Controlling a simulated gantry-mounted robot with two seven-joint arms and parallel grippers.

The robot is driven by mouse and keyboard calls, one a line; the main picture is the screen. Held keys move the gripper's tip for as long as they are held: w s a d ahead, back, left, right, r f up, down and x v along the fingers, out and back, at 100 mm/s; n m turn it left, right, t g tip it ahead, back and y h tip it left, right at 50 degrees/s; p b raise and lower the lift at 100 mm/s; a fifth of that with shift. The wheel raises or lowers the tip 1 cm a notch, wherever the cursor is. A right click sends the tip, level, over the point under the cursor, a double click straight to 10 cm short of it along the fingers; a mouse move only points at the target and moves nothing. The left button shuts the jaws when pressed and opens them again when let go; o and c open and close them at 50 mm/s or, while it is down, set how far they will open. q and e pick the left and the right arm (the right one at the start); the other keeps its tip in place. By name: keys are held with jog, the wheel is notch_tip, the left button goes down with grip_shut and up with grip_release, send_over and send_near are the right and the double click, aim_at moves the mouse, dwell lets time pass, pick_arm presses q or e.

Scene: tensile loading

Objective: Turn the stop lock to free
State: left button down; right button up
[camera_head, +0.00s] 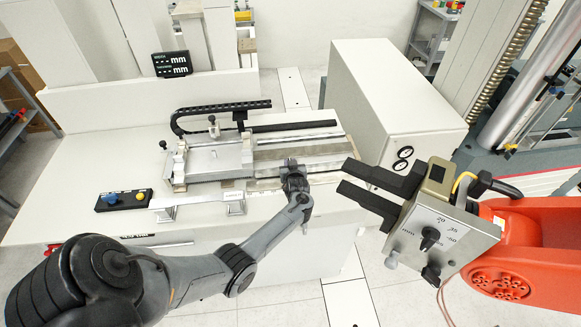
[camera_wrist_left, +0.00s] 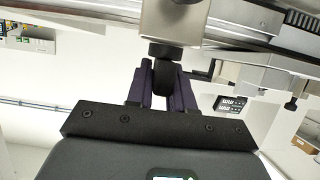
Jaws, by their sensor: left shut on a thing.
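My left gripper (camera_head: 293,172) reaches in from the lower left to the front edge of the measuring bench in the head view. In the left wrist view its two dark fingers (camera_wrist_left: 162,84) are shut on a black knob (camera_wrist_left: 163,71), seemingly the stop lock. The knob sits on a short black collar against a metal block (camera_wrist_left: 176,22). In the head view the knob is hidden by the gripper, and I cannot read any lock marking. My right gripper is not in view.
The bench carries a metal slide (camera_head: 215,160) and a black cable chain (camera_head: 220,108). A button box (camera_head: 123,200) stands at left, with a mm display (camera_head: 172,64) behind. At right, an orange arm (camera_head: 535,240) holds a dial box (camera_head: 442,235) with black jaws near the bench.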

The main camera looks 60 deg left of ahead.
pick_arm(q)
jog(key=shift+s+f, duration=0.1)
dwell(0.4)
jog(key=c, duration=1.1)
grip_release()
jog(key=shift+a, duration=0.1)
jog(key=shift+s+d+r, duration=0.15)
jog(key=shift+d+r, duration=0.2)
jog(key=shift+d, duration=0.2)
jog(key=v, duration=0.9)
jog(key=shift+s+d, duration=0.1)
jog(key=shift+d, duration=0.25)
